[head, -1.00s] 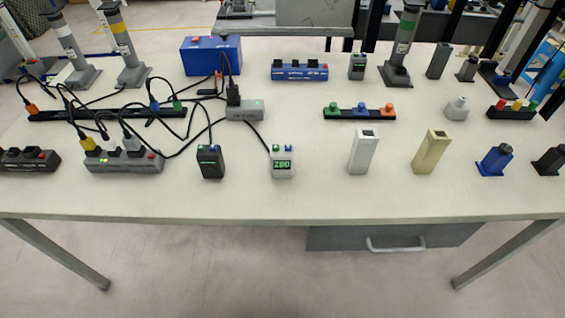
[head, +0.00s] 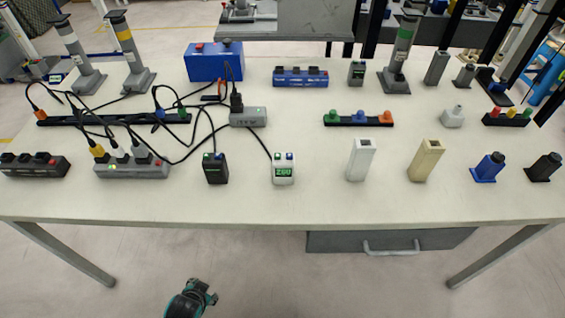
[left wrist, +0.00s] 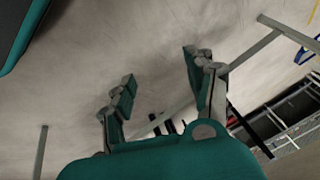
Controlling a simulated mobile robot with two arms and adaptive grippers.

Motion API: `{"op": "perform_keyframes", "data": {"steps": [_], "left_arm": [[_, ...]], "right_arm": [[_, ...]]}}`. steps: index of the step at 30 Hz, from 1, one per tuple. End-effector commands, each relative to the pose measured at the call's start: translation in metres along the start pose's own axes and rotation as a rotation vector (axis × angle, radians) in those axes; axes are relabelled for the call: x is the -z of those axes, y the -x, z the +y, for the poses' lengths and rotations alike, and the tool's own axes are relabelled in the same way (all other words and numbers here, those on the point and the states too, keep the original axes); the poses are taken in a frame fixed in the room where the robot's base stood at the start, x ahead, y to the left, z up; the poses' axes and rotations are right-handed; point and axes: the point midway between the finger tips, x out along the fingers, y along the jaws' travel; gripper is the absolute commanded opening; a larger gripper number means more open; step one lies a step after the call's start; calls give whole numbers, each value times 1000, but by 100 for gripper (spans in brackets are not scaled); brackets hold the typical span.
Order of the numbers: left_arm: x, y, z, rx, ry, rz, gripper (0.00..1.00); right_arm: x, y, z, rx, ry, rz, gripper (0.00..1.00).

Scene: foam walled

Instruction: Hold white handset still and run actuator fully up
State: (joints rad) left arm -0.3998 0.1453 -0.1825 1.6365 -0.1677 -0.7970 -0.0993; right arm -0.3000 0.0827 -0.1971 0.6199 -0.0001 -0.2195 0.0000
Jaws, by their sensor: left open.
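Three grey column actuators stand at the back: one with a light grey band (head: 76,55), one with a yellow band (head: 129,55) and one with a green band (head: 401,60). My left gripper (head: 204,290) is low in front of the table, below its front edge, apart from every object. In the left wrist view its fingers (left wrist: 162,88) are spread and empty. My right gripper is not in view.
Black cables run across the left half of the table (head: 250,204) between power strips and a grey box (head: 248,117). White (head: 360,160) and beige (head: 425,161) blocks stand right of the white handset. The table's front strip is clear.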

Motion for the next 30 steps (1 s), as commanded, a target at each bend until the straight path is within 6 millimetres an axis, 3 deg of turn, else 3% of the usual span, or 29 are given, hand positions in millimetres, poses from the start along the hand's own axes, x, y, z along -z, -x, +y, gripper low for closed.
{"op": "perform_keyframes", "data": {"steps": [1, 7, 18, 20, 25, 30], "left_arm": [[19, 21, -12, 21, -8, 24, 56], [74, 95, -49, 100, -33, 97, 56], [131, 216, -99, 236, -62, 212, 56], [146, 224, -112, 299, -120, 260, 56], [206, 238, -144, 550, -404, 435, 56], [280, 268, -152, 870, -844, 630, 56]], "right_arm": [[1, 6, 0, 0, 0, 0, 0], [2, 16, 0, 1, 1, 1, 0], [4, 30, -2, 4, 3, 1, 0], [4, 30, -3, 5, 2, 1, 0], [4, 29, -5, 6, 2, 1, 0], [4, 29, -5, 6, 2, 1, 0]]}}
